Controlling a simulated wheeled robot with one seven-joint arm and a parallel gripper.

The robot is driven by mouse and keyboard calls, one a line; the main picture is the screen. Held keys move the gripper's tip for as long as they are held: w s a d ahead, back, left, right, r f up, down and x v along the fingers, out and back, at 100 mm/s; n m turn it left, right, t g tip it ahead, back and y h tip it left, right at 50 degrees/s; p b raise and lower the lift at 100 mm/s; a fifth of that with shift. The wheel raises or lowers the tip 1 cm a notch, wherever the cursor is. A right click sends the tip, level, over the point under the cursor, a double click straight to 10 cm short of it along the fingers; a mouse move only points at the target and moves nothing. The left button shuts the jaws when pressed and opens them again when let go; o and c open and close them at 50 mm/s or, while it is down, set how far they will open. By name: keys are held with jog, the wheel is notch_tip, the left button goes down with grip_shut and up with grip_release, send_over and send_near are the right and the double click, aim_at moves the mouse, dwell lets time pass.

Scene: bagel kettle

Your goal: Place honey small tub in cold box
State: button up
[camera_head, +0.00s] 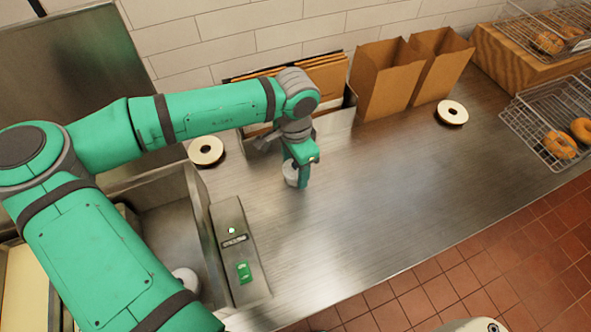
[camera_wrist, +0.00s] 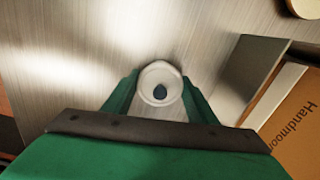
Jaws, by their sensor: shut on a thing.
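A small white tub (camera_head: 291,173) stands at the steel counter under my gripper (camera_head: 298,170). In the wrist view the tub (camera_wrist: 160,75) shows from above, round and pale with a dark blue oval on its lid, between my two green fingers. My gripper (camera_wrist: 160,98) is shut on it. I cannot tell whether the tub is touching the counter or just above it. The cold box looks to be the steel-walled well (camera_head: 165,215) at the left, partly hidden by my arm. A whitish round item (camera_head: 186,281) shows inside it.
A grey panel with green lights (camera_head: 240,255) borders the well. A holder with brown cardboard (camera_head: 325,75) and two paper bags (camera_head: 385,80) stand at the back. Two round cream-topped items (camera_head: 207,151) (camera_head: 452,113) sit on the counter. Wire baskets of bagels (camera_head: 555,125) are at right. The counter's middle is clear.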

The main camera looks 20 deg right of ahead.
notch_tip(320, 180, up, 3)
jog(key=shift+s+f, duration=0.1)
jog(key=shift+f, duration=0.1)
jog(key=s+a+r, duration=0.4)
jog(key=s+r, duration=0.5)
jog(key=s, duration=0.4)
jog(key=shift+r, duration=0.25)
jog(key=shift+a, duration=0.1)
